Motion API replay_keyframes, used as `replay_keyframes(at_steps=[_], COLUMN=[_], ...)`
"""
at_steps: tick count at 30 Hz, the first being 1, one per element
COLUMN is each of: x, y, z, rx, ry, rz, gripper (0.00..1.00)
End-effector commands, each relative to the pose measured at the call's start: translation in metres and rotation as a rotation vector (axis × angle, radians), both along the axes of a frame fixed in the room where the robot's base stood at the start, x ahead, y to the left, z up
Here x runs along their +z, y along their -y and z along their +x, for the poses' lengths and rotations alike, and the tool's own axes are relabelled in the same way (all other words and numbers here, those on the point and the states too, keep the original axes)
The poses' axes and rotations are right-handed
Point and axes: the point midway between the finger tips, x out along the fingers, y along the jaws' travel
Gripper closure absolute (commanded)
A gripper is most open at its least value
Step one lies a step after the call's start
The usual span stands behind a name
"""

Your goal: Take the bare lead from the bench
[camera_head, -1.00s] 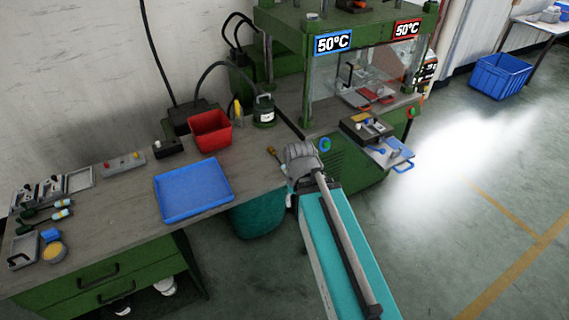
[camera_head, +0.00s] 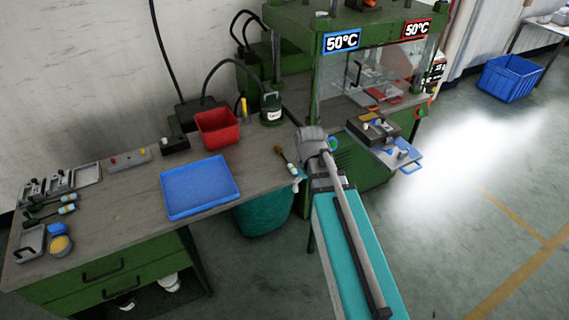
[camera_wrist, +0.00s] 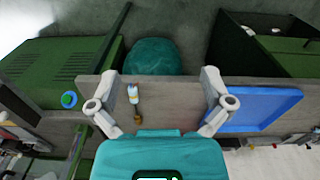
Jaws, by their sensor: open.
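My gripper (camera_wrist: 159,78) is open and empty in the wrist view, its two fingers wide apart above the bench edge. A slim piece with a brown end, dark shank and white-blue end (camera_wrist: 134,100) lies on the bench, left of middle between the fingers and apart from them. In the head view the same piece (camera_head: 286,160) lies at the bench's right end beside my arm. Similar dark pieces with white-blue ends (camera_head: 62,204) lie at the bench's left. I cannot tell for sure which is the bare lead. My fingers are not clear in the head view.
The bench (camera_head: 125,195) carries a blue tray (camera_head: 178,211), a red bin (camera_head: 216,128) and a dark green canister (camera_head: 271,112). A green press (camera_head: 350,190) stands right of the bench. A teal bin (camera_head: 262,215) stands below the bench edge. Bare bench surrounds the slim piece.

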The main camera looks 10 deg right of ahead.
Motion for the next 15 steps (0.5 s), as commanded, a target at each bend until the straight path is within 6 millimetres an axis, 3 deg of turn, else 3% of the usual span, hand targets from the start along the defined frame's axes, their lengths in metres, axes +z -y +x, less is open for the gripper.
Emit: replay_keyframes(at_steps=[1, 15], x=[-0.002, -0.010], y=[0.000, -0.001], z=[0.019, 0.134], rx=[0.070, 0.805], ry=[0.000, 0.000], rz=[0.000, 0.001], gripper=[0.00, 0.00])
